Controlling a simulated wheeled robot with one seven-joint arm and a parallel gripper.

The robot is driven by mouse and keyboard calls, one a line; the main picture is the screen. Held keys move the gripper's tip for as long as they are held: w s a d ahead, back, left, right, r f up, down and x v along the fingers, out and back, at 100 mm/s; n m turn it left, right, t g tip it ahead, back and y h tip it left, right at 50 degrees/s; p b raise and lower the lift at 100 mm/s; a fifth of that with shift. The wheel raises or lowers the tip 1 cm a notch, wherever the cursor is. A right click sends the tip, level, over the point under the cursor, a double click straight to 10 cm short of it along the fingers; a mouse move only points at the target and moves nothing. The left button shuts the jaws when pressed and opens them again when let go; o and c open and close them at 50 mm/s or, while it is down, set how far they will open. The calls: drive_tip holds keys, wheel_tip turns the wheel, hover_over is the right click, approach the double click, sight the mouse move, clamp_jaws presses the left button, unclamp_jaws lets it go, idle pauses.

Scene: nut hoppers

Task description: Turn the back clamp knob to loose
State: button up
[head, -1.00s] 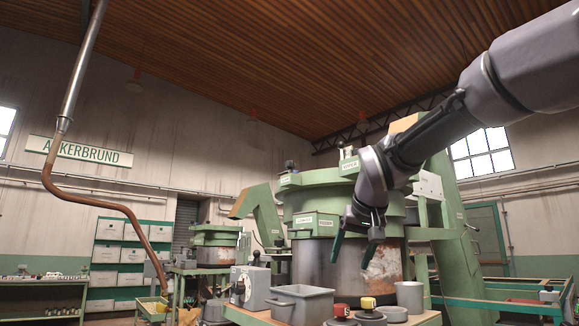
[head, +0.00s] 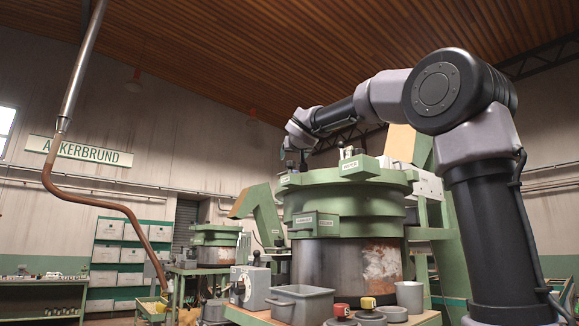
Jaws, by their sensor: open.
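A large round green hopper (head: 345,222) stands in the middle of the head view, with a flat green rim on top. Small clamp fittings sit on its rim. One pale fitting (head: 350,151) stands near the front middle above a small label plate. My gripper (head: 291,158) is at the far left end of my arm, over the rim's left side. It is open and small in the picture, pointing down. A dark fitting on the rim's left lies right by the fingers. I cannot tell whether they touch it. The back of the rim is hidden.
A workbench in front holds a grey bin (head: 300,303), a grey control box (head: 249,288), a red mug (head: 341,310), a yellow mug (head: 368,303) and a grey pot (head: 409,296). A second, smaller green hopper (head: 213,238) stands behind at left. A copper pipe (head: 97,202) hangs at left.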

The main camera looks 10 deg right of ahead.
sight(289, 164)
drive_tip(key=w, duration=1)
drive_tip(key=shift+d, duration=0.25)
drive_tip(key=shift+f, duration=0.1)
clamp_jaws()
idle(0.8)
